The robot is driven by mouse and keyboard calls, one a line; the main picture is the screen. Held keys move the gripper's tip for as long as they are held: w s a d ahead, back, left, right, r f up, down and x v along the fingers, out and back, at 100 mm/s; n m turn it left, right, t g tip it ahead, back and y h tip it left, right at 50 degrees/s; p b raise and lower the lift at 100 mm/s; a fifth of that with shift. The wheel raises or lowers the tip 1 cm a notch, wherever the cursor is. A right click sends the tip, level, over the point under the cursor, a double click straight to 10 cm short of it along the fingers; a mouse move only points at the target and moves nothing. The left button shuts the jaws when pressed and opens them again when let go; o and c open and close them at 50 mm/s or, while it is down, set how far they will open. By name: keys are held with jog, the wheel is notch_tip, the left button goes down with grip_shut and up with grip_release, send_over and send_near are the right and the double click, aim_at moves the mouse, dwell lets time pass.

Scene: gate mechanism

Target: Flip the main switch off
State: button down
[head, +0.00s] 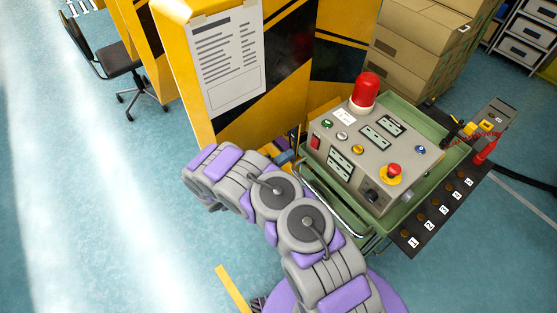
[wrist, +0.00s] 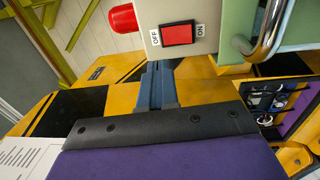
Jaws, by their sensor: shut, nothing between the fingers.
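The main switch is a red rocker (wrist: 179,34) on the side of a grey control box (wrist: 210,14), with OFF printed at its left and ON at its right in the wrist view. I cannot tell which side is pressed in. It also shows in the head view as a small red patch (head: 315,142) on the left side of the box. My gripper (wrist: 156,68) is shut and empty, its blue fingers pointing toward the switch. They appear just below it in the wrist view, with no clear contact. In the head view, the gripper (head: 286,156) is partly hidden beside the yellow cabinet.
The box stands on a green cart (head: 395,222) with a metal handle (wrist: 265,35) close by. A red beacon (head: 365,92) and a red emergency button (head: 394,170) top the box. A yellow cabinet (head: 180,60) stands just behind my gripper. The floor at left is mostly clear.

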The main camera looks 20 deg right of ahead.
jog(key=shift+s+a+r, duration=0.1)
jog(key=shift+s+a, duration=0.15)
jog(key=shift+a, duration=0.35)
jog(key=shift+s+a+r, duration=0.15)
jog(key=shift+s+a, duration=0.15)
jog(key=shift+a, duration=0.25)
jog(key=shift+s+a+r, duration=0.1)
jog(key=shift+s+a, duration=0.15)
jog(key=shift+a, duration=0.35)
jog(key=shift+a, duration=0.1)
jog(key=s+d+r+m+g, duration=0.2)
jog(key=s+d+r+g, duration=0.15)
jog(key=r, duration=0.35)
jog(key=s+d+r+m+g, duration=0.2)
jog(key=d+r+g, duration=0.25)
jog(key=r, duration=0.25)
jog(key=s+d+r+m+g+y, duration=0.3)
jog(key=s+r+g+y, duration=0.15)
jog(key=s+r, duration=0.55)
jog(key=s+a+r+n+t+y, duration=0.1)
jog(key=s+a+r+t+y, duration=0.1)
jog(key=s+a+y, duration=0.4)
jog(key=s+a+r+n+t+y, duration=0.2)
jog(key=s+a+y, duration=0.5)
jog(key=s, duration=0.9)
jog(key=shift+a, duration=0.85)
